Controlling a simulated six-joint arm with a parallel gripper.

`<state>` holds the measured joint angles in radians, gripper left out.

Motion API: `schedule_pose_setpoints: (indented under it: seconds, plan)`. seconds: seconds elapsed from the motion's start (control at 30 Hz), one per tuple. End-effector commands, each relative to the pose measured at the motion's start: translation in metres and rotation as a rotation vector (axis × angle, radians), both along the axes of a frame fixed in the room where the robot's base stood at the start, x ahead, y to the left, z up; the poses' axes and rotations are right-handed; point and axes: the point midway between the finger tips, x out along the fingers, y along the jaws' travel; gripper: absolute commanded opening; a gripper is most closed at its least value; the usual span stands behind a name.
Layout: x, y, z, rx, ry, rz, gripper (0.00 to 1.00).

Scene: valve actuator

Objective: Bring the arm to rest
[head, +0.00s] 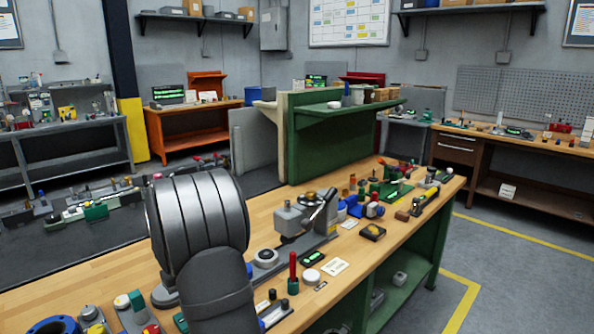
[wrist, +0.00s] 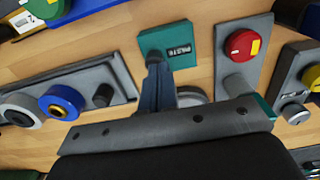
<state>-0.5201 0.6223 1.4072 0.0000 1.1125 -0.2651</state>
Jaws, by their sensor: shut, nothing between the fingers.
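In the wrist view my gripper (wrist: 154,62) is shut and empty, its fingers together and pointing down toward the wooden bench. The fingertips appear close to or over a green labelled block (wrist: 168,45); I cannot tell whether they touch it. A grey plate with a red knob (wrist: 242,45) lies to the right of the fingers. A grey plate with a blue ring (wrist: 61,102) lies to the left. In the head view my large dark arm links fill the lower left of the bench, and my gripper is not visible there.
A yellow knob (wrist: 311,77) sits at the wrist view's right edge. A green shelf divider (head: 330,145) stands behind.

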Motion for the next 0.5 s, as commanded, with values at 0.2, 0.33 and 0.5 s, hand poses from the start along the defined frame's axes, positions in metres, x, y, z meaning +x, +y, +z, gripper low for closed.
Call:
schedule_pose_setpoints:
  seconds: [0.2,0.33,0.5]
  plan:
    - [0.0,0.0,0.004,0.001,-0.001,0.0,0.0]
    - [0.0,0.0,0.015,0.001,-0.003,0.0,0.0]
    - [0.001,0.0,0.04,0.003,-0.004,0.0,0.0]
